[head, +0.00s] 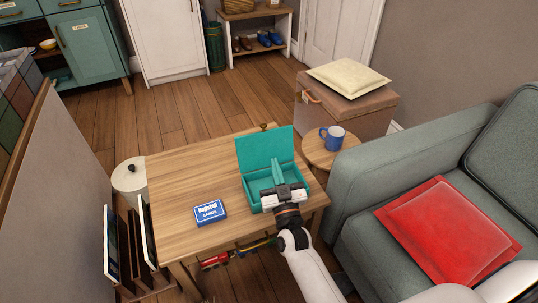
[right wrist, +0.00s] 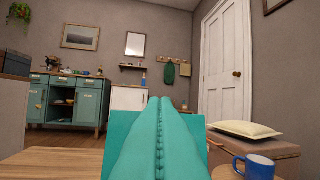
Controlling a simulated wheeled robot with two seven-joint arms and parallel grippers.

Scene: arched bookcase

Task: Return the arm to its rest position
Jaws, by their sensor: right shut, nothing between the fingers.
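My right gripper (head: 277,168) reaches in from the lower right over the wooden table. Its teal fingers are closed together with nothing between them. They also fill the middle of the right wrist view (right wrist: 160,108), pointing forward. A teal box (head: 262,147) stands with its lid raised on the table's right part. The fingers overlap the box in the head view; I cannot tell whether they touch it. The gripper's body hides part of the box's front right. My left gripper is in neither view.
A blue card box (head: 209,212) lies on the wooden table (head: 180,178), left of the teal box. A blue mug (head: 333,140) stands on a round side table (head: 318,156). The grey sofa (head: 360,190) with a red cushion (head: 445,235) is close on the right.

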